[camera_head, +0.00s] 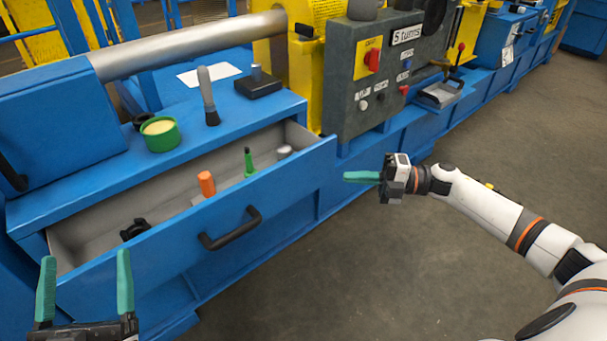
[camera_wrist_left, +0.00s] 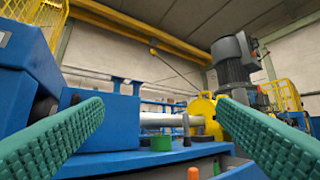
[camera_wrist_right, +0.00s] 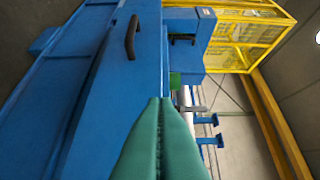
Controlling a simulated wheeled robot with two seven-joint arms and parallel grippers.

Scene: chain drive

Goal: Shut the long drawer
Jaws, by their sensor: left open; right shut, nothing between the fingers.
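The long drawer (camera_head: 255,192) stands open in the blue machine bench, with its black handle (camera_head: 230,228) on the front panel. Inside lie an orange-topped tool (camera_head: 206,183), a green tool (camera_head: 249,162) and a black part (camera_head: 134,230). My left gripper (camera_head: 85,285) is open and empty in front of the drawer's left end, apart from the handle. My right gripper (camera_head: 362,177) is shut and empty, just right of the drawer's right end. In the right wrist view, the handle (camera_wrist_right: 131,38) shows beyond its closed fingers (camera_wrist_right: 160,140).
On the bench top are a green cup (camera_head: 160,134), a grey-handled brush (camera_head: 207,95), a white paper (camera_head: 209,74) and a black block (camera_head: 258,85). A grey control panel (camera_head: 375,75) rises to the right. The floor (camera_head: 400,270) in front is clear.

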